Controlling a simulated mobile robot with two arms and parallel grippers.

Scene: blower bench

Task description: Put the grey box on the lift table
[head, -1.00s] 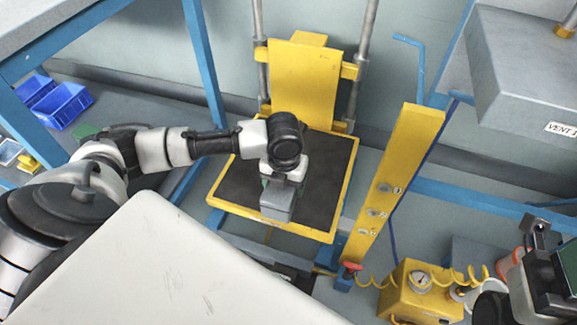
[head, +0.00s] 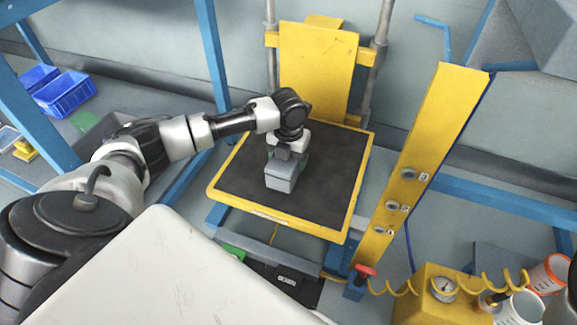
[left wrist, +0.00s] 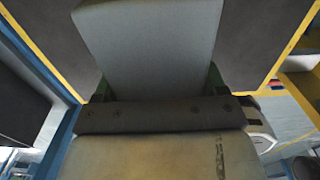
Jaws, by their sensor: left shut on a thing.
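The grey box (head: 281,178) is a small block with a paler top edge, over the middle of the lift table. The lift table (head: 335,190) has a black top with a yellow rim. My left gripper (head: 289,156) is shut on the box from above. In the left wrist view the box (left wrist: 150,45) sits between the green-edged fingers, with the black top around it. I cannot tell whether the box touches the table top. My right gripper is not in view.
A yellow backrest (head: 318,75) and grey posts stand behind the table. A yellow control post (head: 425,150) with buttons rises at its right. A yellow unit (head: 428,295) with a gauge and coiled hose is at front right. Blue bins (head: 66,94) are at far left.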

